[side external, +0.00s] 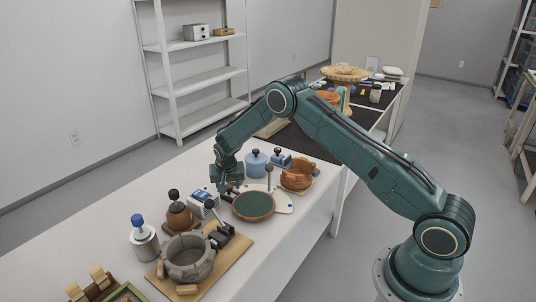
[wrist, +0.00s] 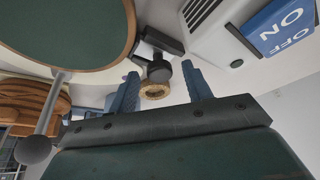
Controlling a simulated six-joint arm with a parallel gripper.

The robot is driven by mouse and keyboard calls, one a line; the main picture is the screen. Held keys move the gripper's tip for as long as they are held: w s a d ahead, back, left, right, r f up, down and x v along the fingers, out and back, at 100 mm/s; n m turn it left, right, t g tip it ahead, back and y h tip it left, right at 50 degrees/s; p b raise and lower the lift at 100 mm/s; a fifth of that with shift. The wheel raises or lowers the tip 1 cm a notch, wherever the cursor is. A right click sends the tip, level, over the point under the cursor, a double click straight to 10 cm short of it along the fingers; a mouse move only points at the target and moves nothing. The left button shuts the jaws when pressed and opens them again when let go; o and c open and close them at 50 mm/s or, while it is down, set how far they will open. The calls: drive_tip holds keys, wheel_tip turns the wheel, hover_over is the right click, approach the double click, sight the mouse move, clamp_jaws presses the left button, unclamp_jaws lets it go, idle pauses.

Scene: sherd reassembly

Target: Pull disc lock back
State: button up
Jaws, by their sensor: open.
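The round green disc (side external: 254,205) with a brown rim sits on a pale base plate. It also fills the upper left of the wrist view (wrist: 65,25). Beside its rim is a dark block with a black knob (wrist: 160,72), which looks like the disc lock. A brass-coloured ring (wrist: 155,91) shows just below the knob in the picture. My gripper (side external: 228,188) is low at the disc's left edge. In the wrist view its two blue fingers (wrist: 160,85) are open, with the knob and ring between them in the picture. I cannot tell whether they touch.
A white box with a blue ON/OFF switch (wrist: 285,25) is close to my fingers. A post with a grey ball (wrist: 33,150) stands by the disc. A terracotta bowl (side external: 297,175), a blue jar (side external: 256,163) and a grey segmented ring (side external: 187,257) are nearby.

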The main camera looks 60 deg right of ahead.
clamp_jaws()
drive_tip(key=shift+w, duration=1.1)
unclamp_jaws()
drive_tip(key=shift+r, duration=0.15)
drive_tip(key=v, duration=1.3)
drive_tip(key=shift+r, duration=0.2)
